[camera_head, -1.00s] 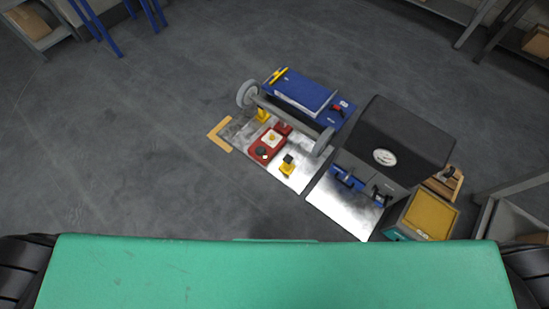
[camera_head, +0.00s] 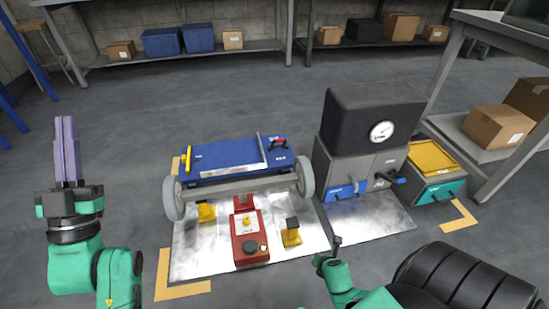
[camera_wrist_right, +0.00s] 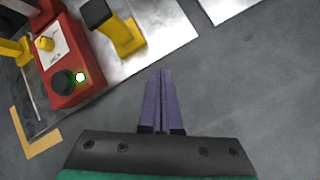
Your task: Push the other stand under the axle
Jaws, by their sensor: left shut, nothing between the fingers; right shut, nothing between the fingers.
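The axle (camera_head: 240,187) runs between two grey wheels in front of a blue chassis (camera_head: 225,160). One yellow stand (camera_head: 206,212) appears below the axle near the left wheel. The other yellow stand (camera_head: 291,237), with a black top, stands on the plate in front of the axle, apart from it. That stand also shows in the right wrist view (camera_wrist_right: 126,36). A red jack (camera_head: 249,240) lies between the stands, its far end at the axle. My right gripper (camera_wrist_right: 161,74) is shut and empty, off the plate, near that front stand. My left gripper (camera_head: 65,122) is shut and empty, far left of the plate.
The bright metal plate (camera_head: 190,255) has yellow floor corner marks. A grey cabinet with a black gauge box (camera_head: 365,115) stands right of the chassis. A yellow-topped crate (camera_head: 437,160) is farther right.

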